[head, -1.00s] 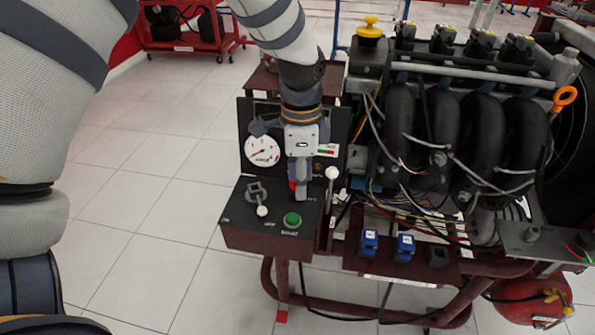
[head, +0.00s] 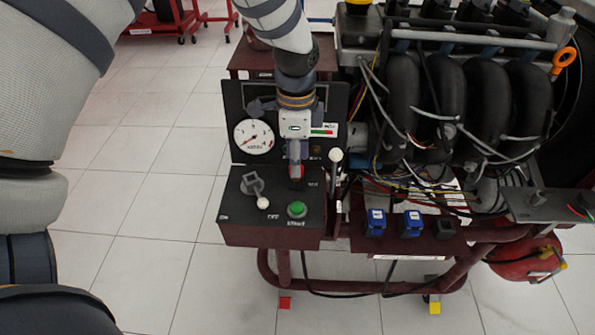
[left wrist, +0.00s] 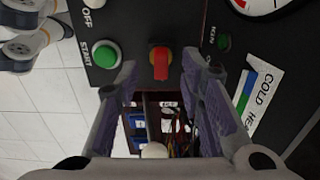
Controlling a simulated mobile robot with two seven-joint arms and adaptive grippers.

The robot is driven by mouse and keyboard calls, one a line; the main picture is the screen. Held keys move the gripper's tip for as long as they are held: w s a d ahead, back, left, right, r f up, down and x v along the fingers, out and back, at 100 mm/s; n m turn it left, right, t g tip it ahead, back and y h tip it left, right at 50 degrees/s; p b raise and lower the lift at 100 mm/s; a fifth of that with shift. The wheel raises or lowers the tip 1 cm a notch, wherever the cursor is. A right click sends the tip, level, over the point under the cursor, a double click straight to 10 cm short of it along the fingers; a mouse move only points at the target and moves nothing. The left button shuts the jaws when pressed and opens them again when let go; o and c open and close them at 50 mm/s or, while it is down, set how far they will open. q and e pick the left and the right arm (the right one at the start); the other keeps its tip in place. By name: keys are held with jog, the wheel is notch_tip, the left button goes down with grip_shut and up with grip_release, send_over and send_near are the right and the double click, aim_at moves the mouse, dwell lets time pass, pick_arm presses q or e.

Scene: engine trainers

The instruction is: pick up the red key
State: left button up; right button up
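The red key (left wrist: 160,62) sits upright in its switch on the dark control panel (head: 268,228). My left gripper (head: 295,165) reaches down over the panel at the key. In the left wrist view its two fingers (left wrist: 158,82) are spread, with the key in line with the gap between the fingertips. I see no finger closed on it. My right gripper is not in view.
A round gauge (head: 254,138) is behind. Another white-knobbed lever (head: 336,155) and the engine (head: 440,100) with loose wires are on the right.

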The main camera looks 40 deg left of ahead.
pick_arm(q)
notch_tip(320, 180, down, 3)
jog(key=shift+r, duration=0.1)
grip_shut()
jog(key=shift+r, duration=0.15)
